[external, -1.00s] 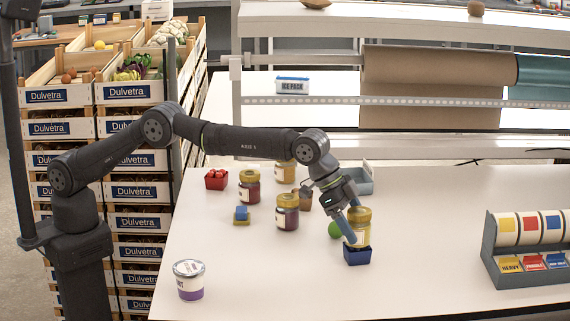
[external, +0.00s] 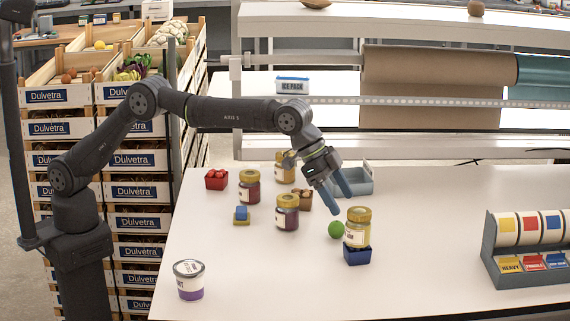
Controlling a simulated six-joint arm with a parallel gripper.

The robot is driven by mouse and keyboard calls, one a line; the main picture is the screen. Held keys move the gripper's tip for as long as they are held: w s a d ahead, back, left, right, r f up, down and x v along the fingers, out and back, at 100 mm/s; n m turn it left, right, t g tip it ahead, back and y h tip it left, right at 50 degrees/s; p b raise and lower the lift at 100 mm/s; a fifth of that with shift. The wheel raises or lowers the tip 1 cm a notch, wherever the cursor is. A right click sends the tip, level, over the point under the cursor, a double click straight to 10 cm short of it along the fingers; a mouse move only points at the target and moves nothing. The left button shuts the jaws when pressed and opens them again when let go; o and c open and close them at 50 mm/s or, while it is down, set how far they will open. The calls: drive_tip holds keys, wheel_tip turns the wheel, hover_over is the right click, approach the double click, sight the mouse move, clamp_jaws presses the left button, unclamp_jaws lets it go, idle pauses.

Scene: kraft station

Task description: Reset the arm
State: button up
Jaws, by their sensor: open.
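My gripper (external: 341,202) is open and empty in the external view. It hangs above the table, with its blue fingers pointing down and to the right. A jar with a yellow lid and pale contents (external: 357,228) stands in or on a small dark blue box (external: 357,255), below and to the right of my fingertips. The fingers are apart from the jar. A green ball (external: 336,230) lies just left of the jar.
Several yellow-lidded jars, including a dark one (external: 287,213), stand left of my gripper. A red punnet (external: 216,180), a purple-white tub (external: 189,280), a grey tray (external: 357,183) and a label rack (external: 527,250) are also on the table (external: 430,235). The right-centre is clear.

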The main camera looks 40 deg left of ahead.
sight(354, 213)
drive_tip(key=x, duration=0.8)
drive_tip(key=shift+r, duration=0.1)
drive_tip(key=shift+d+r, duration=0.1)
drive_tip(key=shift+r, duration=0.2)
drive_tip(key=r, duration=0.4)
drive_tip(key=shift+s, duration=0.4)
drive_tip(key=shift+s+r, duration=0.2)
drive_tip(key=shift+s, duration=0.2)
